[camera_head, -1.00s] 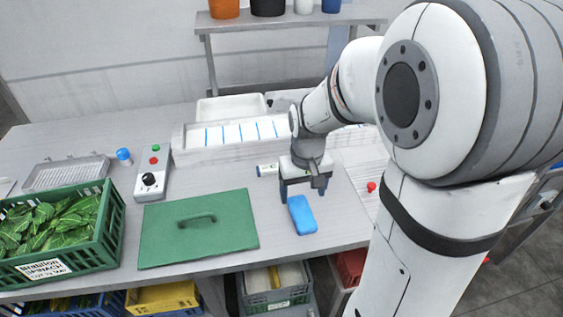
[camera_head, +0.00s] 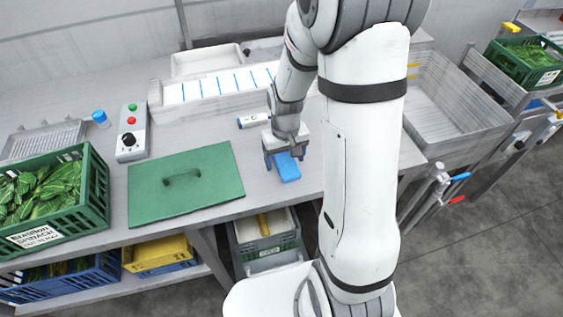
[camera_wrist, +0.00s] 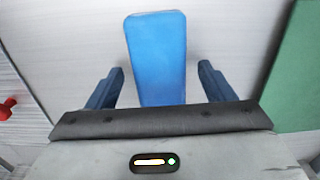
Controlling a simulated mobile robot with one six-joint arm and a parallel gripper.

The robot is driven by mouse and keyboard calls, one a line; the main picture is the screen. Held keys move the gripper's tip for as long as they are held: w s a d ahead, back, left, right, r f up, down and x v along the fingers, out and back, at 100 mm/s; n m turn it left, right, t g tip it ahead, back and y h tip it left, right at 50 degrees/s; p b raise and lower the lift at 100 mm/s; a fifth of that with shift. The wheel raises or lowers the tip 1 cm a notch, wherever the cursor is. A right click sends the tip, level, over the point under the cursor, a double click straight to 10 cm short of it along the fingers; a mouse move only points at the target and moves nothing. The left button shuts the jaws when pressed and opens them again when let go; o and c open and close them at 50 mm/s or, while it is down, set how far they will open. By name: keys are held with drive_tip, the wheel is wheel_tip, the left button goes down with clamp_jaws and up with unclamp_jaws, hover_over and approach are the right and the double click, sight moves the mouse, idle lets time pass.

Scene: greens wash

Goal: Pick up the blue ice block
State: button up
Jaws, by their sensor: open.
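The blue ice block (camera_head: 287,168) lies flat on the grey worktop, to the right of the green board. My gripper (camera_head: 284,164) is just above its far end, with the fingers pointing down. In the wrist view the block (camera_wrist: 157,55) runs lengthwise away from the gripper, and its near end lies between the two blue fingers (camera_wrist: 160,88). The fingers are apart, with a gap on each side of the block. The gripper's dark front edge hides whatever lies nearer.
The green board (camera_head: 185,182) with a handle lies to the left. A green crate of leaves (camera_head: 95,196) stands further left. A control box (camera_head: 133,140) and a small white-and-blue cylinder (camera_head: 254,120) are behind. A grey sink (camera_head: 455,100) is to the right.

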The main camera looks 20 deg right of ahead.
drive_tip(key=shift+c, duration=0.4)
drive_tip(key=c, duration=1.1)
drive_tip(key=shift+o, duration=0.2)
drive_tip(key=shift+r, duration=0.1)
